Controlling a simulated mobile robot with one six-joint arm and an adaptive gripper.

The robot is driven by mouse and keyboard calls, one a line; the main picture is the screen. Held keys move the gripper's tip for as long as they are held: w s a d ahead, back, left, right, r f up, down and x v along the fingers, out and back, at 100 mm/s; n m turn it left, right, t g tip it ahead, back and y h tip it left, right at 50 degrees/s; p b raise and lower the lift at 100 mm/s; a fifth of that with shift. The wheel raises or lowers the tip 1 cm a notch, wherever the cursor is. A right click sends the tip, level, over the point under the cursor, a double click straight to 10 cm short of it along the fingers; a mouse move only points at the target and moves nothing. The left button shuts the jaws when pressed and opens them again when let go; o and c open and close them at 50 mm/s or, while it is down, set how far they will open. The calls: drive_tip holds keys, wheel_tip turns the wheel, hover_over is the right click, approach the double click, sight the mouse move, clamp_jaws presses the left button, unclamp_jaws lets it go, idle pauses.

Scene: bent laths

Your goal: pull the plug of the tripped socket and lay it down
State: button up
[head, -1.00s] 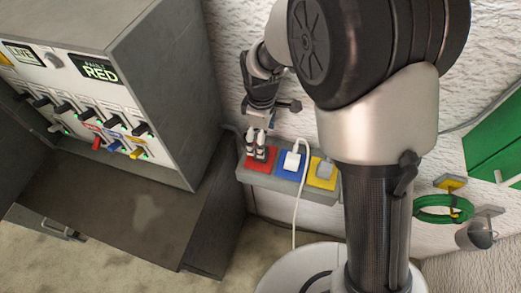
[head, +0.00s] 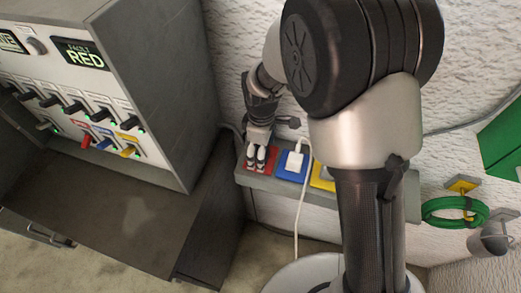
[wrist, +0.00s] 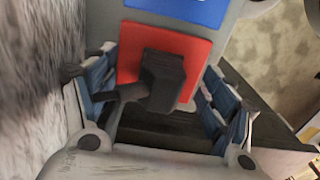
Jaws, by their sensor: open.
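The panel display (head: 86,54) reads RED. The red socket (head: 269,160) is at the left end of the grey socket strip by the wall. A dark plug (wrist: 162,80) with a side cable stub sits on the red socket plate (wrist: 192,48) in the wrist view. My gripper (head: 256,160) is over the red socket, its fingers pointing down at it. In the wrist view my gripper (wrist: 160,98) is open, with one blue-grey finger on each side of the plug and gaps to it. In the head view the fingers hide the plug.
The blue socket (head: 287,175) beside it holds a white plug (head: 296,159) with a hanging white cable. The yellow socket (head: 321,177) is partly behind my arm. A grey cabinet (head: 165,90) with several switches stands at left. A green hose (head: 436,212) hangs at right.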

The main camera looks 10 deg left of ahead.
drive_tip(key=shift+c, duration=0.4)
idle(0.6)
drive_tip(key=c, duration=1.5)
drive_tip(key=shift+w+r, duration=0.1)
drive_tip(key=shift+r, duration=0.05)
drive_tip(key=shift+c, duration=0.2)
drive_tip(key=shift+r+p, duration=2.2)
drive_tip(key=shift+r, duration=0.7)
drive_tip(key=shift+c, duration=0.4)
